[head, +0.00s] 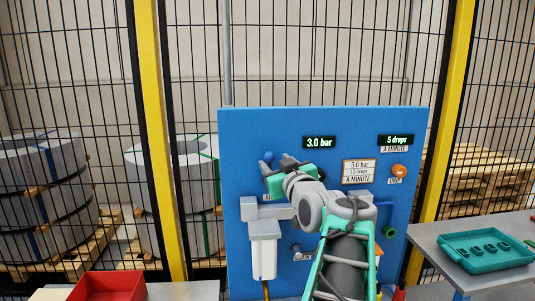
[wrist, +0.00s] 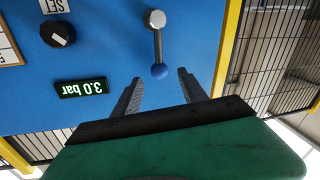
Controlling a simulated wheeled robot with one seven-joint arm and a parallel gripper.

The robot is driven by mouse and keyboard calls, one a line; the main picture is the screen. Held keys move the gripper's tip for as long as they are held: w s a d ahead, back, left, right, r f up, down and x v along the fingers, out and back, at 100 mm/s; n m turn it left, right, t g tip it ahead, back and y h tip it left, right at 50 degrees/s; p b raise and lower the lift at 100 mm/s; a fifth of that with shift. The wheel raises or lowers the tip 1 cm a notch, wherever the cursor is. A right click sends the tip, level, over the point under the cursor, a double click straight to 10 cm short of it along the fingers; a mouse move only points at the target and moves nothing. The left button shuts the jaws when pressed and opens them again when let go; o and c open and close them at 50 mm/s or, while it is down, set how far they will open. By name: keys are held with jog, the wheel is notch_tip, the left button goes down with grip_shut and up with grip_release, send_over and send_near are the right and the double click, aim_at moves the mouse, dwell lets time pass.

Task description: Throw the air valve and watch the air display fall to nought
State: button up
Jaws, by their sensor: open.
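The air display (head: 319,142) reads 3.0 bar and shows upside down in the wrist view (wrist: 81,88). My arm hides the panel below the knob.
A drop display (head: 396,140), a target label (head: 359,171) and an orange knob (head: 399,171) are on the panel's right. A white filter bowl (head: 263,250) hangs lower left. A red tray (head: 108,287) and teal tray (head: 487,251) stand either side. Mesh fencing is behind.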

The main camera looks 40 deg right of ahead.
aim_at(271, 159)
jog(key=p+x, duration=0.1)
jog(key=x, duration=0.3)
jog(key=shift+w+d, duration=0.1)
jog(key=shift+d, duration=0.05)
jog(key=shift+c, duration=0.5)
grip_shut()
dwell(0.7)
